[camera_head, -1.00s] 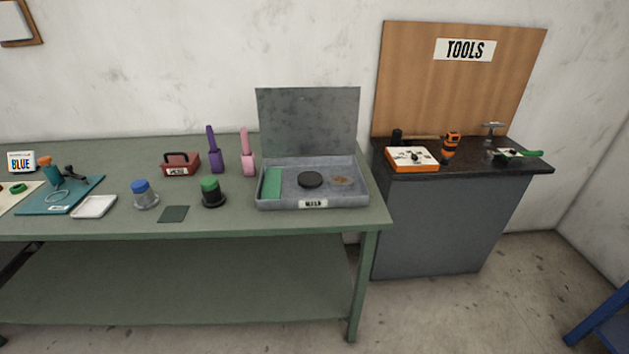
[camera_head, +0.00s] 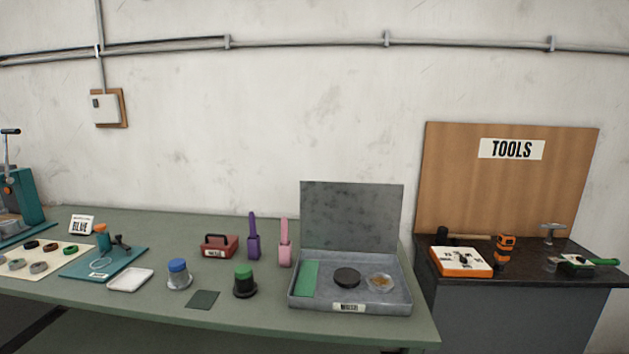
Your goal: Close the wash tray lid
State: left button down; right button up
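The grey metal wash tray (camera_head: 300,301) sits at the right end of the green workbench. Its lid (camera_head: 351,216) stands open, upright along the tray's back edge. Inside the tray are a green block (camera_head: 308,279) at the left, a black round disc (camera_head: 347,277) in the middle and a small clear dish (camera_head: 380,282) with brownish contents at the right. A label (camera_head: 349,308) is on the tray's front wall. Neither of my grippers is in view.
A dark tool cabinet (camera_head: 500,315) stands to the right, past a gap. The wall behind the lid is bare.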

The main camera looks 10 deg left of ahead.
aim_at(347, 215)
jog(key=i+l+u, duration=0.2)
jog(key=i+l, duration=0.25)
jog(key=l, duration=0.2)
jog(key=i+l+u, duration=0.1)
jog(key=l, duration=0.25)
jog(key=i+l, duration=0.25)
jog(key=i+l+u, duration=0.15)
jog(key=l, duration=0.3)
jog(key=i+l+u, duration=0.1)
jog(key=l, duration=0.25)
jog(key=i+l+u, duration=0.1)
jog(key=i+l, duration=0.15)
jog(key=l, duration=0.15)
jog(key=i+l+u, duration=0.1)
jog(key=l, duration=0.3)
jog(key=i, duration=0.05)
